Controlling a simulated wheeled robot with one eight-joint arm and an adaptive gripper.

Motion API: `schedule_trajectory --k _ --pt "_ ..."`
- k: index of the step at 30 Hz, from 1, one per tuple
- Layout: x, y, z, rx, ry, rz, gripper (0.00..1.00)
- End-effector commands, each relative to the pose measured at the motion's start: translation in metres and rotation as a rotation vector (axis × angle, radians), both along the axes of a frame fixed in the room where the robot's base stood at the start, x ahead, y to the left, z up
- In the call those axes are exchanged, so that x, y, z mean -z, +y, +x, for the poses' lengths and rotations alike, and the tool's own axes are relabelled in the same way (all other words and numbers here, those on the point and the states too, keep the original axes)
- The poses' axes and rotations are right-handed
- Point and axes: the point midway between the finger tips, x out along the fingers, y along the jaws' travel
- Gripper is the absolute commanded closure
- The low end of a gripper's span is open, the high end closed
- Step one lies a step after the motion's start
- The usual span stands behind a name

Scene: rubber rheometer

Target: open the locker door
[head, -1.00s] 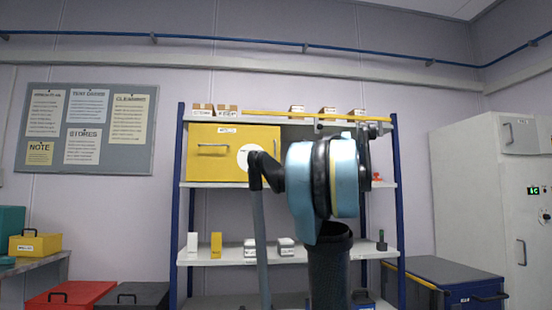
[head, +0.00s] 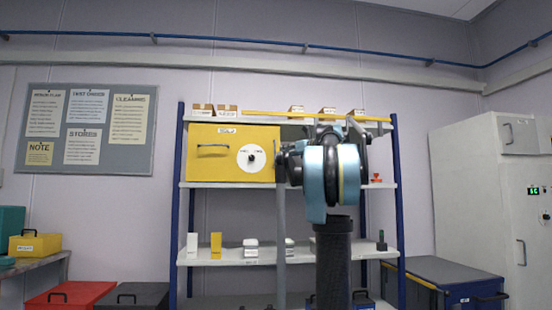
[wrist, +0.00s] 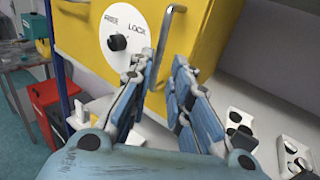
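The yellow locker (head: 202,167) stands on the rack's upper shelf. Its front has a white dial with a black knob (head: 250,158), also plain in the wrist view (wrist: 117,42) with the word LOCK at its upper right. A grey bar handle (wrist: 172,30) runs upright near the locker's right edge, right of the dial. My gripper (head: 284,166) is at the locker's right edge in the head view. In the wrist view my gripper (wrist: 158,68) is open, and the handle's lower part shows between its two fingers. Contact with it cannot be told. The door looks shut.
Small white items (wrist: 238,125) lie on a shelf below right in the wrist view. The rack's blue post (head: 184,215) stands left of the locker. Small boxes (head: 215,109) sit on the top shelf above. Red (head: 70,294) and black bins are at lower left.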

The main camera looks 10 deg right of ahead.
Motion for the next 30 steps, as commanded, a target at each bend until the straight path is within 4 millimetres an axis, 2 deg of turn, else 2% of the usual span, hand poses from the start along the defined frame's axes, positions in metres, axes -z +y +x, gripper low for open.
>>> schedule_trajectory --k 6,13,19,28,30 --pt "0.000 0.023 0.033 -0.003 0.000 0.000 0.82" --pt "0.000 0.040 0.059 -0.001 -0.001 -0.001 0.82" --pt "0.000 0.047 0.068 -0.001 -0.001 -0.001 0.82" --pt "0.000 0.047 0.070 0.000 -0.001 -0.001 0.82" --pt "0.000 0.047 0.070 0.000 -0.001 -0.001 0.98"
